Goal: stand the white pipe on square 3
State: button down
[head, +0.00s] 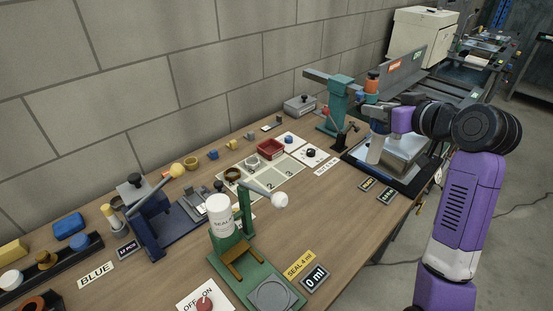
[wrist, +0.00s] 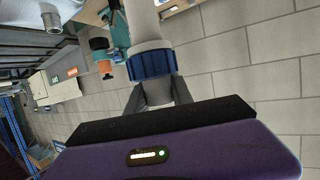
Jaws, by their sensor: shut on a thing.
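In the head view the white pipe (head: 375,150) hangs roughly upright below my gripper (head: 384,124), above or in front of the grey sink area at the right of the bench. Its lower end's contact cannot be told. The pale mat of numbered squares (head: 290,169) lies on the bench to the left of the pipe; square 3 seems to be toward its right end, with the digits small.
A teal press (head: 338,100) stands behind the pipe. A green seal stand (head: 245,262) stands in front.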

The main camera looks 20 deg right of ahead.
aim_at(289, 167)
jog(key=i+j, duration=0.25)
jog(key=i, duration=0.2)
jog(key=i+j, duration=0.25)
jog(key=i, duration=0.2)
